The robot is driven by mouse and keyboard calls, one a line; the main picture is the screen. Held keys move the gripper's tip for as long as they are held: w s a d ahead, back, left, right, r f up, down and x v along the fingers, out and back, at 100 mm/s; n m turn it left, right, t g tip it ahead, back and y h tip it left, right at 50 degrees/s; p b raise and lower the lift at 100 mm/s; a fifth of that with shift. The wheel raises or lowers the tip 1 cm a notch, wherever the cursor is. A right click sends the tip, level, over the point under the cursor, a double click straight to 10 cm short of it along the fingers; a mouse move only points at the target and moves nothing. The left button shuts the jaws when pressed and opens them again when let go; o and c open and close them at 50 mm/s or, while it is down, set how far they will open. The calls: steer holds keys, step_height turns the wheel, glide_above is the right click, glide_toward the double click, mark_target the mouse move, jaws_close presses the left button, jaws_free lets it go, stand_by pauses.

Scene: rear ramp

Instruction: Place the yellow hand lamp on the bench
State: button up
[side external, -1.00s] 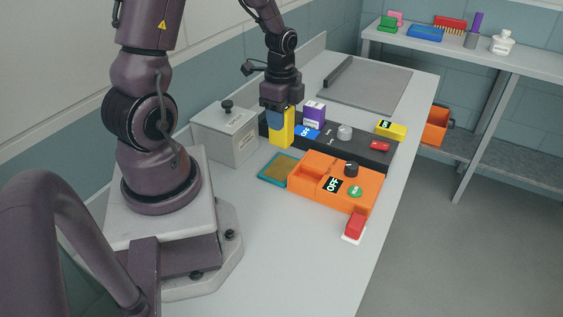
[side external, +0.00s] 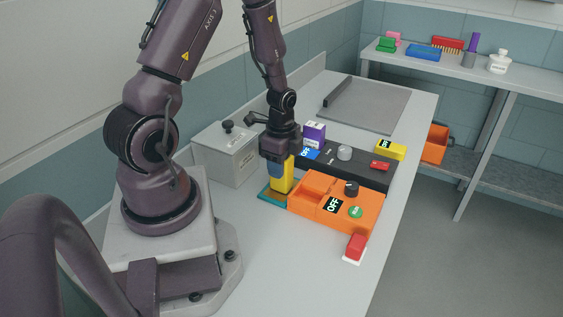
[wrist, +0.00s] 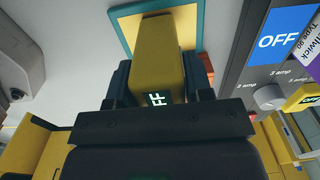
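A yellow block-shaped thing, which I take to be the yellow hand lamp (side external: 289,172), is upright between the fingers of my gripper (side external: 281,163). In the wrist view the lamp (wrist: 159,50) shows a dark label ending in "FF", and my gripper (wrist: 160,88) has a dark finger on each side of it. The lamp's lower end is over the teal-edged mat with a tan centre (wrist: 128,22). I cannot tell whether it touches the mat. The bench (side external: 205,215) is light grey and carries all of this.
An orange unit with an "OFF" label (side external: 318,205) stands right beside the mat. Behind it is a dark strip (side external: 362,172) with a knob. A second yellow block (side external: 391,152) lies beyond. A grey box (side external: 226,153) is to the left.

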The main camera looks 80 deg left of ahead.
steer(key=o, duration=0.3)
step_height(320, 180, up, 12)
steer(key=shift+r, duration=0.1)
steer(key=s+d+r+n+t, duration=0.2)
steer(key=d+r+n, duration=0.2)
steer(key=d+r, duration=0.4)
steer(key=s+d+r+n+t, duration=0.3)
steer(key=d+r+n, duration=0.2)
steer(key=d+r, duration=0.3)
steer(key=shift+s+d+r+t, duration=0.25)
steer(key=shift+d+r+t, duration=0.1)
steer(key=shift+d, duration=0.35)
